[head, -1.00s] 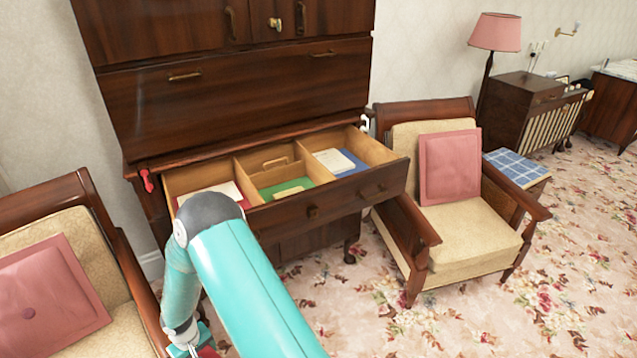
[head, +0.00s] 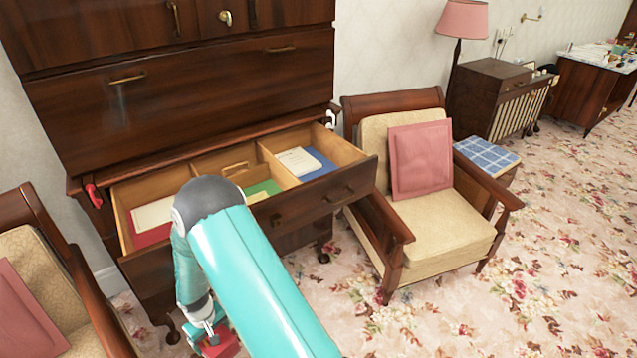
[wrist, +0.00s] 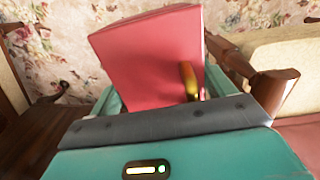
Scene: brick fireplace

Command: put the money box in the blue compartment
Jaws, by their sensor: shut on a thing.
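The money box (wrist: 150,55) is a red box with a gold handle, filling the middle of the wrist view. My gripper (head: 212,332) is shut on it, low in front of the open drawer; part of the red box (head: 222,346) shows at the bottom of the head view. The drawer has three compartments. The blue compartment (head: 320,167) is the right one, with a blue bottom and pale papers lying in it. The green compartment (head: 265,187) is in the middle, partly hidden by my arm. The red compartment (head: 150,236) is at the left, holding a pale paper.
The drawer belongs to a tall dark wooden cabinet (head: 190,95). An armchair (head: 425,228) with a pink cushion stands right of the drawer. Another armchair (head: 25,235) stands at the left. Flowered carpet (head: 450,310) lies open at the front right.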

